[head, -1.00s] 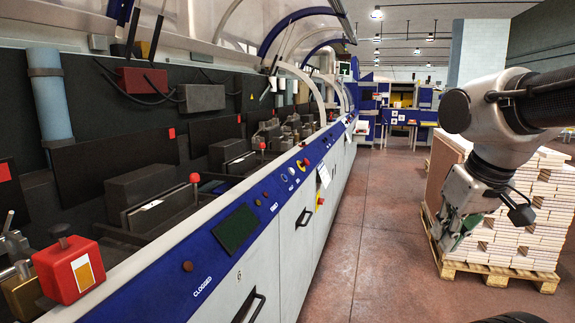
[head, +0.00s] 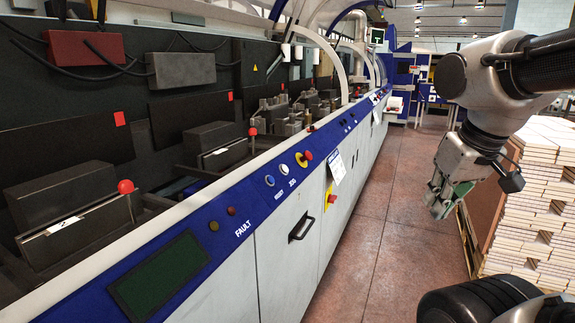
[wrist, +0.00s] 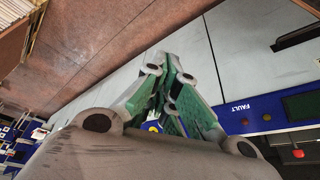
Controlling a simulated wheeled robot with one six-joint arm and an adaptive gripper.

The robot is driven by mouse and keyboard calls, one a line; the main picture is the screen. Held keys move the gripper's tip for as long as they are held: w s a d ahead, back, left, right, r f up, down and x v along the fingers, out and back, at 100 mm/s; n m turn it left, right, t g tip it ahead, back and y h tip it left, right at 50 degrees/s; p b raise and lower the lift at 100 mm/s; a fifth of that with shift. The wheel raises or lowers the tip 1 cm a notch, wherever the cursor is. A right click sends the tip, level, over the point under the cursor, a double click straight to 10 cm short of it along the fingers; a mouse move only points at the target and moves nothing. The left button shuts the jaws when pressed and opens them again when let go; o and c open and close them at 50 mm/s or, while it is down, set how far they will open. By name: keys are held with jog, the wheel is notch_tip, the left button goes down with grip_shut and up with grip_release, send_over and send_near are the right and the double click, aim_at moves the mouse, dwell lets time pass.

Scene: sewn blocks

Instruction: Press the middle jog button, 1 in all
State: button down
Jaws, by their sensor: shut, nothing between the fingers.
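The blue control strip (head: 180,235) runs along the machine's front edge. On it are a white button (head: 283,169) and a blue button (head: 270,181); small lettering beside them appears to read JOG and RESET. I cannot tell for sure which is the middle jog button. My gripper (head: 437,203) is shut and empty, with green finger pads, over the aisle to the right of the strip, well apart from the buttons. In the wrist view my gripper (wrist: 168,62) hides part of the strip; a bit of yellow shows between its fingers.
A stack of boards (head: 535,200) stands right of the aisle. The aisle floor (head: 385,255) is clear.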

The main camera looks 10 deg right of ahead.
aim_at(284, 169)
jog(key=shift+w, duration=0.1)
jog(key=w+a+n+t, duration=0.25)
jog(key=w+t, duration=0.45)
jog(key=w, duration=2)
jog(key=w+a+f+n+t+y, duration=0.1)
jog(key=w+a+n+t+y, duration=0.1)
jog(key=w, duration=0.5)
jog(key=w+a+f+n+t+y, duration=0.1)
jog(key=w+a+t+y, duration=0.1)
jog(key=w+a+y, duration=0.2)
jog(key=w+a, duration=0.3)
jog(key=shift+a+n+t, duration=0.2)
jog(key=shift+n+t, duration=0.15)
jog(key=shift+t, duration=0.05)
jog(key=shift+f, duration=0.1)
jog(key=shift+w+a+f, duration=0.65)
jog(key=shift+a+f, duration=0.25)
jog(key=shift+w+a+f, duration=0.7)
jog(key=shift+a+f, duration=0.25)
jog(key=shift+w+a+f, duration=0.65)
jog(key=shift+a+f, duration=0.25)
